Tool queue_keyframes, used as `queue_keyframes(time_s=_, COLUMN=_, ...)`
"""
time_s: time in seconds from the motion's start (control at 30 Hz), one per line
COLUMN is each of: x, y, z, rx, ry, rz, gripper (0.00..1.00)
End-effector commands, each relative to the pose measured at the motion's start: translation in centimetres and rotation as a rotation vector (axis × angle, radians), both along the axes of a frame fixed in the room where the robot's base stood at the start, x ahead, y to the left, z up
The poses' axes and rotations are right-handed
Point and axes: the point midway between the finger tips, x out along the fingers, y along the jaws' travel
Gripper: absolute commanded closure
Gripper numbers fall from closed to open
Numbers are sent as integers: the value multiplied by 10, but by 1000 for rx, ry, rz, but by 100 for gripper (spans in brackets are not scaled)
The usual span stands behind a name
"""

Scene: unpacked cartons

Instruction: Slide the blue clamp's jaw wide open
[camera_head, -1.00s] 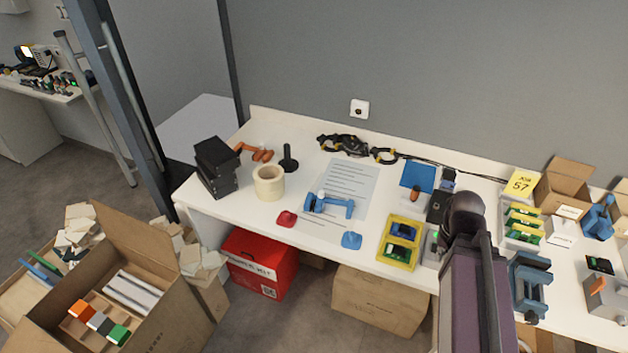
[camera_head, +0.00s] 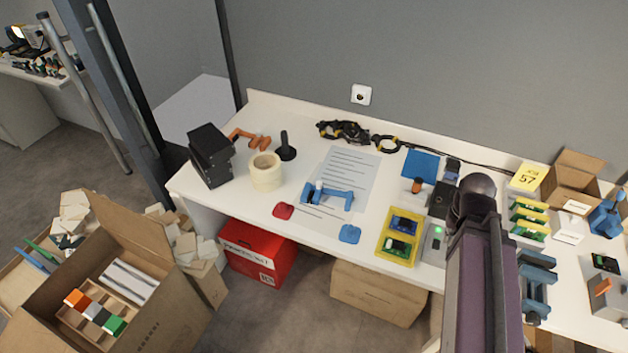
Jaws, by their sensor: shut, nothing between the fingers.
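A blue clamp (camera_head: 338,196) lies on its side on a white printed sheet (camera_head: 350,162), near the middle of the white table. It has a long blue bar and a whitish part near its left end. How wide its jaw stands is too small to tell. My arm rises at the lower right, to the right of the clamp and well apart from it. My gripper does not show in this view.
A red pad (camera_head: 283,211) and a blue pad (camera_head: 350,234) lie in front of the clamp. A tape roll (camera_head: 265,171) stands to its left, a yellow tray (camera_head: 399,237) to its right. Black clamps (camera_head: 343,131) lie behind. Blue vises (camera_head: 538,287) stand at the right.

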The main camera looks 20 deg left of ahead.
Motion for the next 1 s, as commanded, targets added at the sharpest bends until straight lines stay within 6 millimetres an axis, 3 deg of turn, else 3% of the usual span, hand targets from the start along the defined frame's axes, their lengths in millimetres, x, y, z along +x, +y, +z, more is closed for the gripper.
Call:
queue_keyframes(time_s=0.23, x=23, y=23, z=-2, rx=18, ry=-15, rz=90, gripper=100)
queue_keyframes(time_s=0.47, x=73, y=88, z=-5, rx=60, ry=-54, rz=331, gripper=100)
queue_keyframes(time_s=0.7, x=127, y=191, z=-8, rx=119, ry=-119, rz=681, gripper=100)
queue_keyframes(time_s=1.0, x=167, y=336, z=-9, rx=190, ry=-210, rz=1100, gripper=100)
